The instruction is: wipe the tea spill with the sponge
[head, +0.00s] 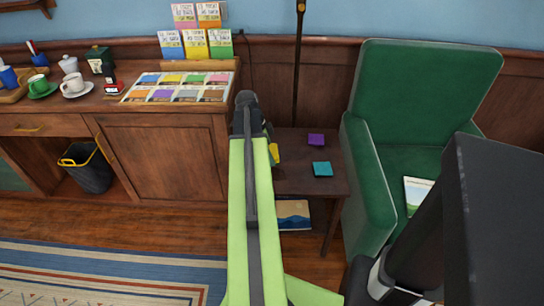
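My gripper (247,102) is the dark end of my light green arm, which reaches forward over the left part of a small dark side table (290,184). Its fingers cannot be made out from behind. A small yellow item (274,154) shows just right of the arm over the table, partly hidden by it; I cannot tell if it is the sponge, or if it is held. No tea spill can be made out. The arm covers part of the table top and the cabinet's right end.
On the side table lie a purple square (316,140) and a teal square (322,169). A green armchair (422,90) with a book (417,190) stands at right. The wooden cabinet (165,160) at left bears cups (75,86) and a colored card tray (180,87). A bin (87,170) sits below.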

